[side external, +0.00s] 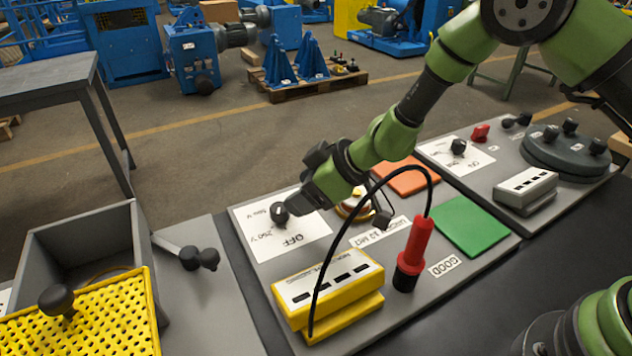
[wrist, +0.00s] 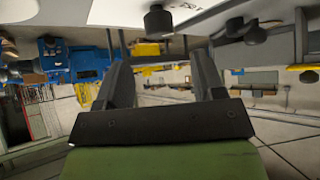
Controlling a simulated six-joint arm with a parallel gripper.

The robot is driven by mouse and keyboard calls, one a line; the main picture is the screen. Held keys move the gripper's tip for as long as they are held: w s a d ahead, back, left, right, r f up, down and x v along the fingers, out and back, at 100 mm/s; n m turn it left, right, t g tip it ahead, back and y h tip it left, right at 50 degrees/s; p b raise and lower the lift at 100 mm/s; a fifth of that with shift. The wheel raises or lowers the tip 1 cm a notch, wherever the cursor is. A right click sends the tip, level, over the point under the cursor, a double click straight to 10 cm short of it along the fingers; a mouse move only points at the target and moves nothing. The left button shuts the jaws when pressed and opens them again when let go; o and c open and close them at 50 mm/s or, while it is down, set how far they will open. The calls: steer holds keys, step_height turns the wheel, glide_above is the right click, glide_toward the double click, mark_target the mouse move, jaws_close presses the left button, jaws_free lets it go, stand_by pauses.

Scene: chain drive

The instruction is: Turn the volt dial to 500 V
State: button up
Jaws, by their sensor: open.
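The volt dial (side external: 279,212) is a small black knob on a white plate (side external: 312,242) marked OFF, 250 V and 500 V. I cannot tell which mark the dial points to. My gripper (side external: 306,182) is just to the upper right of the dial, with its arm reaching in from the right. In the wrist view a black knob (wrist: 158,20), probably the dial, shows beyond and between the fingertips. My gripper (wrist: 154,62) is open there, with nothing between its fingers.
A yellow meter block (side external: 330,283) and a red probe (side external: 418,243) with a black cable stand in front. Green (side external: 470,225) and orange (side external: 406,176) pads lie to the right. A grey bin with a yellow perforated tray (side external: 90,320) is at left.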

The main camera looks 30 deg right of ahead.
steer(key=shift+v, duration=1.4)
